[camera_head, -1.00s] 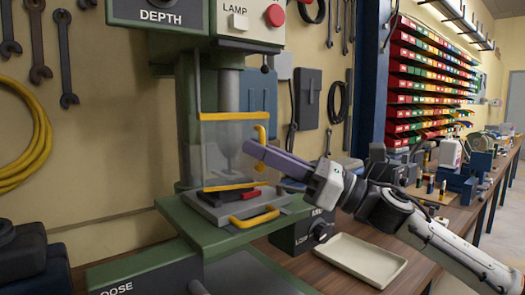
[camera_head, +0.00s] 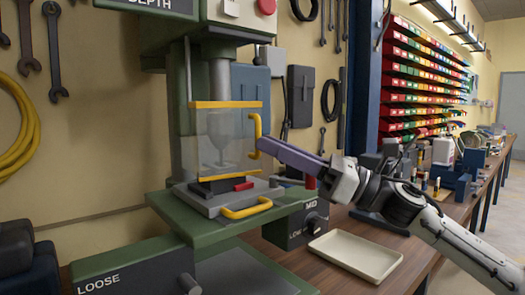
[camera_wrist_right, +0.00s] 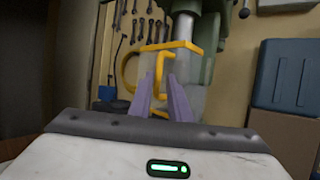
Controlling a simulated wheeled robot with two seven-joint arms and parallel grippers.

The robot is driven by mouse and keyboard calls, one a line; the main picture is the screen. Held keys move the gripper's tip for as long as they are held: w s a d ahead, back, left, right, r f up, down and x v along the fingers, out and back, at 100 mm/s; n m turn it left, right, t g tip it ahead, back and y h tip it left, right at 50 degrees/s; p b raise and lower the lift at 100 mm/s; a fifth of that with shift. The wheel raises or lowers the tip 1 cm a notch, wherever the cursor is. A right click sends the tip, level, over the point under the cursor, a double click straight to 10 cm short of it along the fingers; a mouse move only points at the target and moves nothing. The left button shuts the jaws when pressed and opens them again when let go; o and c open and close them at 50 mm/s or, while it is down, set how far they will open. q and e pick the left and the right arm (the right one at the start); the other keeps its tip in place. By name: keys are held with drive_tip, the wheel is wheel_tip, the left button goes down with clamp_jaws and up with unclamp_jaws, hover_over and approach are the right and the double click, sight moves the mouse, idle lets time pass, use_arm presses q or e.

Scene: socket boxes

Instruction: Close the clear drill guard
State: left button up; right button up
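The clear drill guard (camera_head: 212,140) is a see-through panel with yellow top and bottom strips. It stands in front of the chuck on the green drill press. A yellow handle (camera_head: 254,137) is on its right edge. My right gripper (camera_head: 264,147) has purple fingers, with their tips right by the handle in the head view. In the right wrist view, the fingers (camera_wrist_right: 161,95) are apart, and the handle (camera_wrist_right: 162,62) shows beyond and between their tips. I cannot tell whether they touch it. My left gripper is not in view.
Below the guard is a vise with a yellow handle (camera_head: 246,209) and a red piece (camera_head: 243,186). A dial box (camera_head: 295,228) and an empty cream tray (camera_head: 356,255) stand to the right. A lever box marked LOOSE (camera_head: 130,272) is at front left.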

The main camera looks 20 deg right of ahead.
drive_tip(key=s+d+f+b, duration=0.2)
drive_tip(key=d+f+b, duration=0.1)
drive_tip(key=d+b, duration=0.3)
drive_tip(key=shift+d, duration=0.35)
idle(0.4)
idle(0.4)
drive_tip(key=shift+f, duration=0.1)
